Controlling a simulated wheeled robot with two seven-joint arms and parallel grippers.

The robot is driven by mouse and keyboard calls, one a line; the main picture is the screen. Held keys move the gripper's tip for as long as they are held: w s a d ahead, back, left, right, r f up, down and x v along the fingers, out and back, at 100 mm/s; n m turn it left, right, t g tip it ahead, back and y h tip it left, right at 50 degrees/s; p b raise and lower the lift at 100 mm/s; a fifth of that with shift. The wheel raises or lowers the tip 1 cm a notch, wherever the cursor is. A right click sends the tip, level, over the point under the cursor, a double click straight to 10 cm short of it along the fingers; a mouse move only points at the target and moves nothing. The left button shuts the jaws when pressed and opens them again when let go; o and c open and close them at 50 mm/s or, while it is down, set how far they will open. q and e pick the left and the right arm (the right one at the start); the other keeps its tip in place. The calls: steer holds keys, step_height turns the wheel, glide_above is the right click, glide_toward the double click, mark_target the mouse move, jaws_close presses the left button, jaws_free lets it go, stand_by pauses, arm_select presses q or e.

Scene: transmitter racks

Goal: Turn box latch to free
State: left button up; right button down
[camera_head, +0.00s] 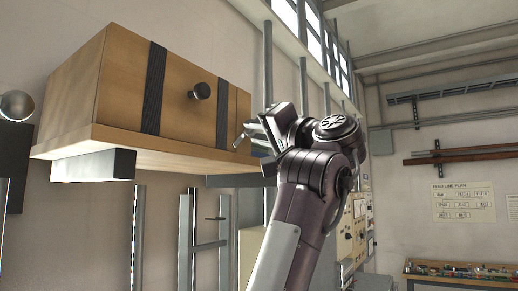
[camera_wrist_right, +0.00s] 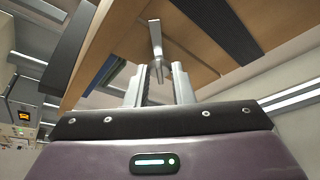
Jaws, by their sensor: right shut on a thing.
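A small metal latch (camera_head: 240,137) sits at the box's right end, low on the front. It also shows in the right wrist view as a grey lever (camera_wrist_right: 156,38) on the wood, reaching down between my fingertips. My right gripper (camera_head: 260,130) is at the latch, its fingers (camera_wrist_right: 160,72) on either side of the lever and shut on it. The gripper partly hides the latch in the head view. My left gripper is not in view.
A grey cabinet (camera_head: 250,250) is behind my right arm. A bench with small parts (camera_head: 462,272) stands at the far right. The room right of my arm looks open.

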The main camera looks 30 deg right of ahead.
steer(key=n+y+b, duration=0.1)
steer(key=n+b, duration=0.1)
steer(key=n+y+b, duration=0.1)
steer(key=n+b, duration=0.1)
steer(key=n, duration=0.1)
steer(key=n+y+b, duration=0.1)
steer(key=n+b, duration=0.1)
steer(key=shift+d+f+n+t+y, duration=0.1)
steer(key=shift+f+n+t+y, duration=0.2)
steer(key=shift+f, duration=0.05)
steer(key=shift+w+d+r+n+g+y+b, duration=0.1)
steer(key=shift+n+g+y+b, duration=0.1)
steer(key=shift+n+y+b, duration=0.9)
steer(key=shift+r+n+g+y+b, duration=0.15)
steer(key=shift+n+y+b, duration=0.3)
steer(key=shift+n, duration=1.15)
steer(key=c, duration=1.3)
jaws_free()
steer(key=shift+w, duration=0.15)
steer(key=shift+f, duration=0.1)
steer(key=b+v, duration=0.4)
steer(key=v, duration=0.3)
steer(key=shift+s+d, duration=0.15)
steer(key=shift+s, duration=0.25)
